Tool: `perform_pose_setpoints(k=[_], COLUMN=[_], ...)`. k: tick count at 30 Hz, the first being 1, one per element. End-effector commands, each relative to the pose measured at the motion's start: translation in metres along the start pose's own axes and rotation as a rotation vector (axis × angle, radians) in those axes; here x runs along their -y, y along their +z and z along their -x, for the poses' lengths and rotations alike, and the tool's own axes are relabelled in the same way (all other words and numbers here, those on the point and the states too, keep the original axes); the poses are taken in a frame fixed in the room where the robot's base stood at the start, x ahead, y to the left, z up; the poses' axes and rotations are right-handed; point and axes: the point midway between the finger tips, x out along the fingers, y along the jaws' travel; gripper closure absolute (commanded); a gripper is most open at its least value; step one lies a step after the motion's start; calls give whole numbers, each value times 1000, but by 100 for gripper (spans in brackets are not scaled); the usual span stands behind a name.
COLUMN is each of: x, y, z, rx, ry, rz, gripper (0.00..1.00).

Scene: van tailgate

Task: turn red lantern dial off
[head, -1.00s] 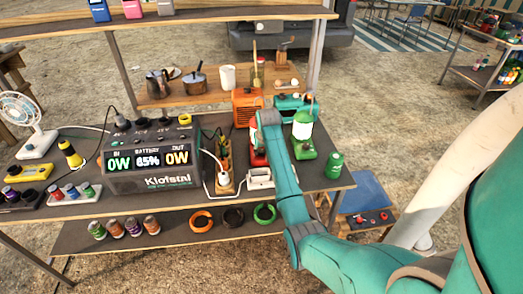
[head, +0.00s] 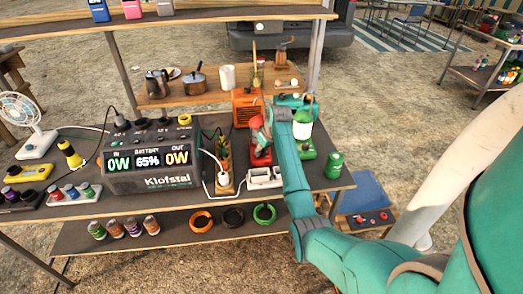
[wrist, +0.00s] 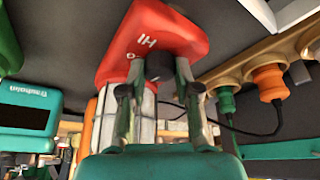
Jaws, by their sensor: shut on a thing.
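The red lantern (head: 257,136) stands on the tabletop, with its red base (head: 261,158) just left of my arm's end in the head view. In the wrist view the lantern is upside down, and its red base (wrist: 180,32) carries a dark dial (wrist: 160,66) beside the letters HI. My gripper (wrist: 158,92) has one finger on each side of the dial and is shut on it. The exact dial pointer position is hidden. In the head view my arm hides the fingers.
A green lantern (head: 303,128) stands close to the right of my arm, with a green canister (head: 334,165) beyond it. A power strip (head: 223,178) and the power station (head: 150,160) are to the left.

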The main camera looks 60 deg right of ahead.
Motion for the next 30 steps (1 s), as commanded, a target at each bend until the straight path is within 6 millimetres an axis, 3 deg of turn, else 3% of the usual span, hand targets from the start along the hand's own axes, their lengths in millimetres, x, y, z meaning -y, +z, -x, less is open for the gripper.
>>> perform_pose_setpoints(k=[12, 28, 29, 30], x=[-1, -1, -1, -1], y=[0, 1, 1, 1], z=[0, -1, -1, -1], rx=[1, 2, 2, 2], ry=[-72, -81, -81, -81], rz=[172, 194, 194, 194], gripper=[100, 100, 61, 51])
